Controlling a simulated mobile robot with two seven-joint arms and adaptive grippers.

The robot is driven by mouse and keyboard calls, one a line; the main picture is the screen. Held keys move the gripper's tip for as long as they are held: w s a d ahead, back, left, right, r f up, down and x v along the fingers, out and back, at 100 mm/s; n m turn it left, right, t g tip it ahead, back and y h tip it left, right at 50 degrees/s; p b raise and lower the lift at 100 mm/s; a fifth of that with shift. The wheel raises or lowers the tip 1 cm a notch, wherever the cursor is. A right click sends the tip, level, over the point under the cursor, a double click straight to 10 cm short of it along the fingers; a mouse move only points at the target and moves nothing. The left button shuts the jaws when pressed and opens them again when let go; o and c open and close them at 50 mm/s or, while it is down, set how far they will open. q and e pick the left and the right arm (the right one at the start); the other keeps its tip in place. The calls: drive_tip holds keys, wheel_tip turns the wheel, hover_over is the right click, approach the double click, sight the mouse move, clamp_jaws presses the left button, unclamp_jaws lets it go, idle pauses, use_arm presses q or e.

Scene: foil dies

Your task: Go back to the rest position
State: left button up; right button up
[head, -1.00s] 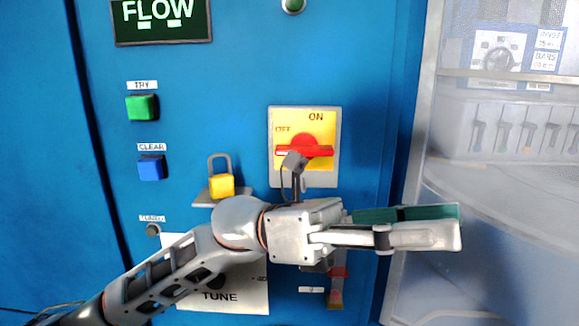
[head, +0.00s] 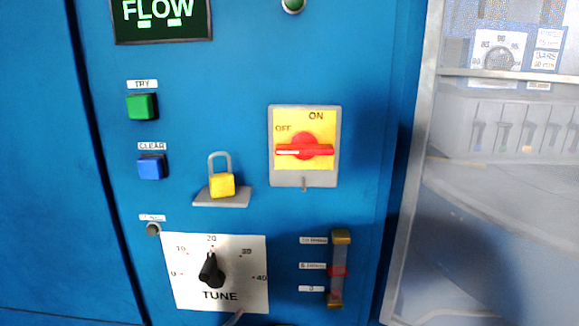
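The black TUNE knob (head: 211,270) sits on a white dial plate (head: 250,290) and points up, near 20. A yellow padlock (head: 221,185) with a grey shackle rests on a small grey shelf (head: 238,199).
The panel also carries a FLOW display (head: 162,20), a green TRY button (head: 142,106), a blue CLEAR button (head: 151,167) and a sight gauge (head: 339,268) with a red mark. A pale transparent window (head: 500,200) stands at the right.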

use_arm(q)
drive_tip(key=s+a+f+n+g+y, duration=0.2)
drive_tip(key=s+a+f, duration=0.4)
drive_tip(key=s+f, duration=0.4)
drive_tip(key=s+a+f+n+g+y, duration=0.3)
drive_tip(key=s+a+f, duration=0.4)
drive_tip(key=f, duration=0.8)
drive_tip(key=s+n+g, duration=0.1)
drive_tip(key=s+n, duration=0.1)
drive_tip(key=s, duration=0.1)
drive_tip(key=shift+f+n+g+y, duration=0.15)
drive_tip(key=shift+n+g+y, duration=0.15)
drive_tip(key=shift+n+g, duration=0.1)
drive_tip(key=shift+s, duration=0.1)
